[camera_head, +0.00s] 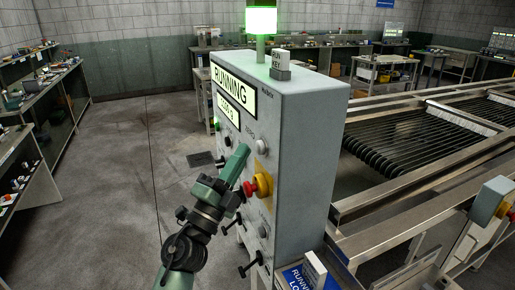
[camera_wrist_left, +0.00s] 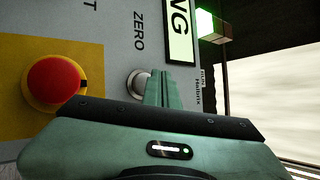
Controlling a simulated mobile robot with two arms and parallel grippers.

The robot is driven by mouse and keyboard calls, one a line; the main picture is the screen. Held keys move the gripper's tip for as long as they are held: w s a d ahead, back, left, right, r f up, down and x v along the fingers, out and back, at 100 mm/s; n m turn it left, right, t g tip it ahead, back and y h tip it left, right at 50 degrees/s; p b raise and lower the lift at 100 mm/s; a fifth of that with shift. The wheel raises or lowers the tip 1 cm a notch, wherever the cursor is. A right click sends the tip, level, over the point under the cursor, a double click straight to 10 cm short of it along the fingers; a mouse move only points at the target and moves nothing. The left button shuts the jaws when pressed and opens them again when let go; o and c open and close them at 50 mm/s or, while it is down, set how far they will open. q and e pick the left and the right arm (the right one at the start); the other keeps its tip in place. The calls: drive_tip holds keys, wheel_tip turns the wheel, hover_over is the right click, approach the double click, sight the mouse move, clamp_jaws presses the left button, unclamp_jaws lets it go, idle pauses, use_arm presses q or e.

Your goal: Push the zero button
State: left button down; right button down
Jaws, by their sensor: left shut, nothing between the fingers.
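The zero button (camera_head: 261,146) is a small round pale button on the front of the grey control cabinet, beside the printed word ZERO. In the left wrist view the zero button (camera_wrist_left: 137,83) shows as a metal-rimmed disc, partly hidden by my fingers. My left gripper (camera_head: 242,151) is shut and empty, its tips close to the panel, left of and slightly below the button in the head view. In the left wrist view the left gripper (camera_wrist_left: 162,72) is beside the button, overlapping its edge. I cannot tell whether they touch. My right gripper is out of view.
A red emergency-stop button (camera_head: 251,188) on a yellow plate sits below the gripper. A lit RUNNING display (camera_head: 234,87) and a glowing green lamp (camera_head: 261,20) are above. Black knobs (camera_head: 248,266) stick out lower down. The roller machine (camera_head: 420,130) stands to the right. Floor is open left.

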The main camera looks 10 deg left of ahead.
use_arm(q)
drive_tip(key=shift+d, duration=0.1)
drive_tip(key=shift+w+d, duration=0.25)
drive_tip(key=shift+d, duration=0.05)
drive_tip(key=shift+w+d, duration=0.3)
drive_tip(key=shift+d, duration=0.1)
idle(1.0)
idle(0.4)
drive_tip(key=shift+s+a, duration=0.55)
drive_tip(key=shift+a, duration=0.2)
drive_tip(key=s+a, duration=0.1)
drive_tip(key=a, duration=0.1)
drive_tip(key=s+a, duration=0.1)
drive_tip(key=a, duration=0.1)
drive_tip(key=shift+s+p, duration=0.4)
